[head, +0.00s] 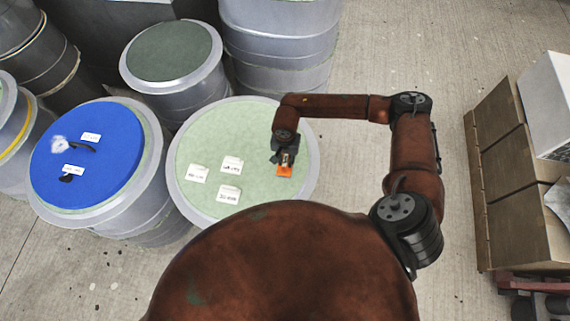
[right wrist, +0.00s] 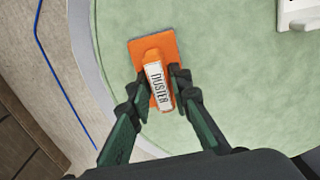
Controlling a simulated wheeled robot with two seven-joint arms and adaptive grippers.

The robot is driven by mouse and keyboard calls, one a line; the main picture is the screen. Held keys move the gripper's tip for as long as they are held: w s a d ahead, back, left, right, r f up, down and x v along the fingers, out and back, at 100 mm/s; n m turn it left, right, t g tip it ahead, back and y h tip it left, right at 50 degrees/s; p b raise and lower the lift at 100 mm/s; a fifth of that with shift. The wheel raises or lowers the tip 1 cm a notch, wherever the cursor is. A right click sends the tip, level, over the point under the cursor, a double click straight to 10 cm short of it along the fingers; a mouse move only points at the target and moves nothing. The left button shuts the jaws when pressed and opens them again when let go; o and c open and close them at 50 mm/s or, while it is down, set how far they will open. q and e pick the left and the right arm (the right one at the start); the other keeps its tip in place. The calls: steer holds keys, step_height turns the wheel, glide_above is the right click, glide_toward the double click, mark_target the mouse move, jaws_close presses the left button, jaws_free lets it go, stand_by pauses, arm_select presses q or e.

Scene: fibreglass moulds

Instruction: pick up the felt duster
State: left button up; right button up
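The felt duster (head: 284,171) is an orange block on the pale green round top (head: 228,131) of the middle drum, near its right side. In the right wrist view the duster (right wrist: 157,52) has an orange base and a raised handle with a white label reading DUSTER. My right gripper (head: 287,157) is down at the duster and hides part of it in the head view. My left gripper is not in view.
White label cards (head: 229,194) lie on the green top. A blue-topped drum (head: 111,178) with small dark items and cards stands left. A grey-green drum (head: 170,52) and a tall grey drum (head: 280,38) stand behind. Brown boxes (head: 500,140) stand right, with floor between.

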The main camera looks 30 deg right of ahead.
mark_target(285, 159)
jaws_close()
steer(key=shift+r, duration=0.1)
steer(key=shift+r, duration=0.5)
step_height(285, 159, up, 2)
steer(key=shift+w+a+r+b, duration=0.1)
steer(key=shift+a+r+b, duration=0.1)
steer(key=shift+b, duration=0.1)
steer(key=s+a+r+b, duration=0.1)
steer(key=s+a+r, duration=0.1)
steer(key=a+r, duration=0.7)
steer(key=shift+a+r, duration=0.25)
steer(key=shift+a, duration=2.05)
